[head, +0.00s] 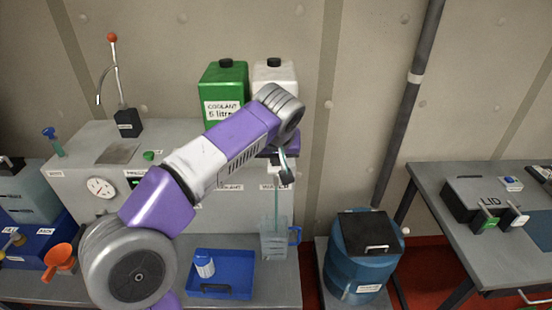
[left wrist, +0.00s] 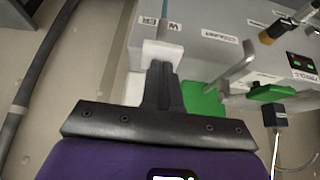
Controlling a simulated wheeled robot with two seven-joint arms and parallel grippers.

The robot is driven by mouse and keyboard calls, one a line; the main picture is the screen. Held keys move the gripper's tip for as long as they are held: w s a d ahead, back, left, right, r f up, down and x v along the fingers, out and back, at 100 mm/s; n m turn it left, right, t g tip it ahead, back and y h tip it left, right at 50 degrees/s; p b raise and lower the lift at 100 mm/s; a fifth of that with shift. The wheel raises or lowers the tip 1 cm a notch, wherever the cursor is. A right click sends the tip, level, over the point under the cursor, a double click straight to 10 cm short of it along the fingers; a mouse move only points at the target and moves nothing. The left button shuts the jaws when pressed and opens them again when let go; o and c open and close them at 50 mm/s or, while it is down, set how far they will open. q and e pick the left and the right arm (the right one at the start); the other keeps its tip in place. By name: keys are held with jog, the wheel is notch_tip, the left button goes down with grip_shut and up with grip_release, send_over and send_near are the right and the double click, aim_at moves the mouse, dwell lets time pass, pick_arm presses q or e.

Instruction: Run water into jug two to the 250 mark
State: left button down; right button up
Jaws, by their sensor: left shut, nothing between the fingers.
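A clear jug (head: 274,245) with a blue handle stands upright on the bench below the water outlet. A thin pale-blue stream (head: 276,205) runs down into it. Its number, marks and water level are too small to read. My left gripper (head: 285,178) is shut and empty at the WATER outlet, above the jug. In the left wrist view its fingers (left wrist: 160,75) meet or nearly meet a white block (left wrist: 163,54) beside the WATER label, which they partly cover. Whether they touch it I cannot tell. My right gripper is not in view.
A blue tray (head: 240,293) with a white-and-blue bottle (head: 204,264) is left of the jug. A green coolant can (head: 223,85) and a white can (head: 274,73) stand above. A blue drum (head: 358,260) stands right of the bench. An orange funnel (head: 60,259) is at left.

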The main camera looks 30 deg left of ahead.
aim_at(276, 171)
pick_arm(q)
jog(key=f+b, duration=0.1)
jog(key=f+t+b, duration=0.1)
jog(key=b, duration=0.1)
jog(key=shift+s+d+f+y+b, duration=0.1)
jog(key=shift+s+d+y+b, duration=0.1)
jog(key=shift+y+b, duration=0.1)
jog(key=shift+f, duration=0.3)
jog(key=shift+s, duration=0.1)
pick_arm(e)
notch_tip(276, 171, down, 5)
pick_arm(q)
jog(key=shift+f, duration=0.25)
dwell(2.2)
dwell(0.4)
jog(key=p+v, duration=0.4)
jog(key=v, duration=1)
jog(key=shift+r, duration=0.35)
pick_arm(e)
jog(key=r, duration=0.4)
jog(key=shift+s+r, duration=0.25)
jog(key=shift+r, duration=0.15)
